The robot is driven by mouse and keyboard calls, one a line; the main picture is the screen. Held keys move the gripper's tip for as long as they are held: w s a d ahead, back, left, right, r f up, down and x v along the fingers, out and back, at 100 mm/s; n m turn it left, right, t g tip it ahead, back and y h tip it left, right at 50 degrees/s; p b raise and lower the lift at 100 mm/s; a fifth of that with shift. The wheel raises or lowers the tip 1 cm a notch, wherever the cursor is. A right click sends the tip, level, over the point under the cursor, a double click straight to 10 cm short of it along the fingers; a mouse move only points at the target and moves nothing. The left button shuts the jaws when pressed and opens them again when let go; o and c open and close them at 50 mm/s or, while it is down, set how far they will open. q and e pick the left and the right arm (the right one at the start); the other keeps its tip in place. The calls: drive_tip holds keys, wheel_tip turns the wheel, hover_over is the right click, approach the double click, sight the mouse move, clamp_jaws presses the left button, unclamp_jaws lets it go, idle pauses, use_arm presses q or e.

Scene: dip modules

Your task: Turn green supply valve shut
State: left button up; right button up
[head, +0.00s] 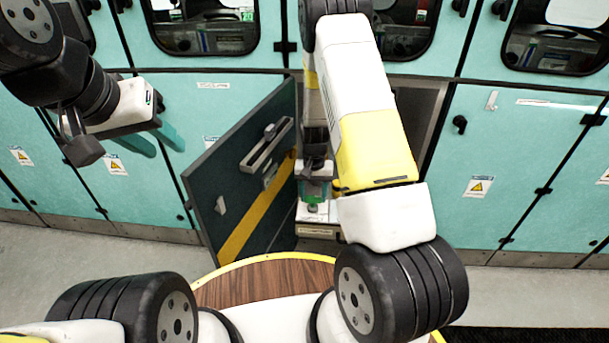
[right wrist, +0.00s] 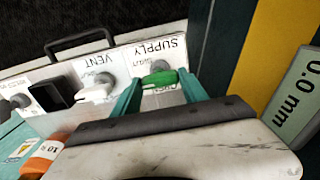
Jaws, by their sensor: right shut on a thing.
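The green supply valve (right wrist: 160,78) is on a pale panel, beside the upside-down word SUPPLY in the right wrist view. My right gripper (right wrist: 158,92) has its two teal fingers on either side of the green handle and is shut on it. In the head view my right gripper (head: 315,190) reaches down into the open cabinet, and the valve is hard to make out there. My left gripper (head: 162,143) is open and empty, in front of the teal cabinets at the left, far from the valve.
A white vent valve (right wrist: 97,91) sits beside the supply valve. A black handle (right wrist: 80,42) and an orange-capped item (right wrist: 42,155) are nearby. The open dark cabinet door (head: 232,170) with a yellow stripe stands close to my right gripper's left. Closed teal cabinets (head: 520,150) line the wall.

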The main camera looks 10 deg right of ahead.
sight(313, 196)
idle(0.6)
drive_tip(key=o, duration=1.4)
drive_tip(key=shift+r, duration=3.9)
drive_tip(key=s+a+r+n+t+y, duration=0.1)
drive_tip(key=s+r, duration=0.3)
drive_tip(key=r, duration=0.7)
drive_tip(key=s+a+r+t+y, duration=0.1)
drive_tip(key=s+r+t, duration=0.15)
drive_tip(key=r, duration=0.75)
drive_tip(key=s+r+n+t, duration=0.1)
drive_tip(key=s+r, duration=0.2)
drive_tip(key=s, duration=0.2)
drive_tip(key=s+r, duration=0.4)
drive_tip(key=s, duration=0.2)
drive_tip(key=s+r+n+t, duration=0.1)
drive_tip(key=s+r, duration=0.3)
drive_tip(key=s, duration=0.2)
drive_tip(key=shift+s+r+n+t, duration=0.1)
drive_tip(key=shift+s+n+t, duration=0.1)
drive_tip(key=shift+n+t, duration=0.15)
